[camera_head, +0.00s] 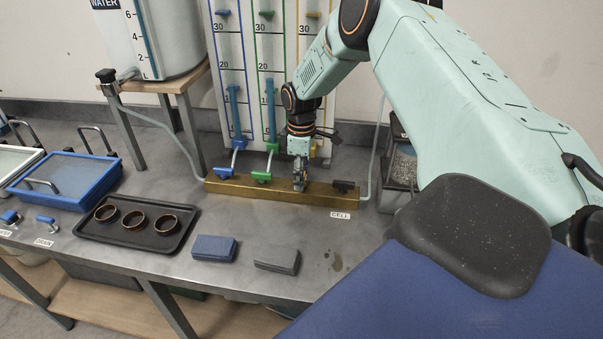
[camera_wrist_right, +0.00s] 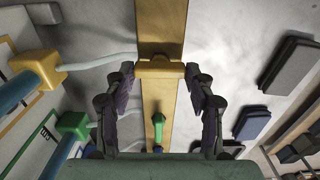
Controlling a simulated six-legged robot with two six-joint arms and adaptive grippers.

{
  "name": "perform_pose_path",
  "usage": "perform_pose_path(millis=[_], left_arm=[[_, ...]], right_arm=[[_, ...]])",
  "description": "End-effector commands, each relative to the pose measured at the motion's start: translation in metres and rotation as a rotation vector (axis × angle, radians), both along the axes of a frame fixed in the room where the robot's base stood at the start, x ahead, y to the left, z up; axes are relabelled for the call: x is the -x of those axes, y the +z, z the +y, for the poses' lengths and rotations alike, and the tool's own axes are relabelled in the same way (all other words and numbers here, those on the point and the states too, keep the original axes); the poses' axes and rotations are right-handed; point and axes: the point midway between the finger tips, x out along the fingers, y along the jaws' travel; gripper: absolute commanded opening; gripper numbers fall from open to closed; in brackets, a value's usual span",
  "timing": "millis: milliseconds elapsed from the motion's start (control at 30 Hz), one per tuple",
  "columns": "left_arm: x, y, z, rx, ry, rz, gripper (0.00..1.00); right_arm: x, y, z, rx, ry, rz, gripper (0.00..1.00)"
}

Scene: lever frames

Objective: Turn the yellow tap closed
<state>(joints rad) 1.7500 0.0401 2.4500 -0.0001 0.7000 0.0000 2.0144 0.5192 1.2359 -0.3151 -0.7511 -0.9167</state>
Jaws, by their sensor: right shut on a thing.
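A brass bar (camera_head: 235,186) with several taps lies on the grey bench. My right gripper (camera_head: 299,183) reaches down onto it from above, between the green tap (camera_head: 262,177) and the black tap (camera_head: 343,185). In the wrist view, the yellow tap handle (camera_wrist_right: 160,69) sits between the fingertips of my right gripper (camera_wrist_right: 160,73), which is shut on it. The handle appears to lie across the bar (camera_wrist_right: 162,30). The green handle (camera_wrist_right: 158,128) lies along the bar. In the head view my gripper mostly hides the yellow tap. My left gripper is not in view.
A blue tap (camera_head: 223,172) is at the bar's left end. Behind the bar stands a gauge board (camera_head: 240,50) with coloured tubes. A black tray (camera_head: 137,222) with several rings, a blue block (camera_head: 214,248) and a grey block (camera_head: 278,261) lie in front.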

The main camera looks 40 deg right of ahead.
Motion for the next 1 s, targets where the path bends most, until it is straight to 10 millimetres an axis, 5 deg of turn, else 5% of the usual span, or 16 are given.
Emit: perform_pose_path(millis=[367,1000], left_arm=[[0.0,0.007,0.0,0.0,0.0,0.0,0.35],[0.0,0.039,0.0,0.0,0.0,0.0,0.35]], right_arm=[[0.001,0.002,-0.002,0.003,-0.085,0.003,0.23],[0.002,0.002,-0.002,0.004,-0.65,0.004,0.23]])
